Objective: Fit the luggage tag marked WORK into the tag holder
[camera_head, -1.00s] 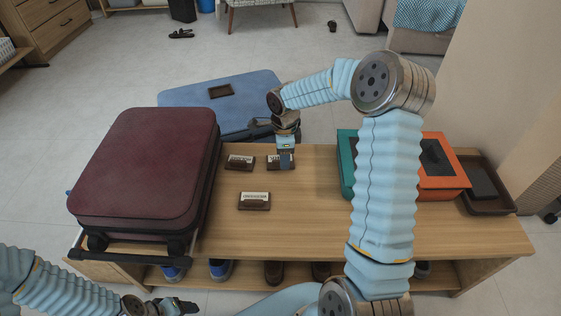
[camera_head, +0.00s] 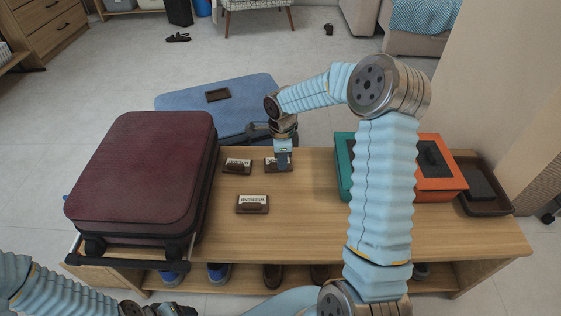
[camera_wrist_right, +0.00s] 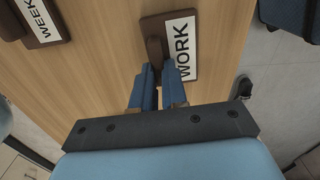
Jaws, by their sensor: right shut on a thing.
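The WORK tag (camera_wrist_right: 187,50) is a brown block with a white label and a raised brown grip, lying on the wooden bench. In the head view the tag (camera_head: 270,163) is partly covered by my right gripper (camera_head: 283,163). In the right wrist view my right gripper (camera_wrist_right: 158,84) is shut on the tag's raised grip. A dark rectangular frame (camera_head: 218,95), which looks like the tag holder, is on the blue suitcase (camera_head: 180,102) behind the bench. My left gripper (camera_head: 168,309) is at the bottom edge, too cut off to read its jaws.
A tag whose label starts WEEK (camera_wrist_right: 40,22) lies left of the WORK tag; a third tag (camera_head: 252,204) lies nearer. A maroon suitcase (camera_head: 145,165) fills the bench's left. Green and orange boxes (camera_head: 430,150) and a dark tray (camera_head: 485,208) stand right. The bench's front middle is clear.

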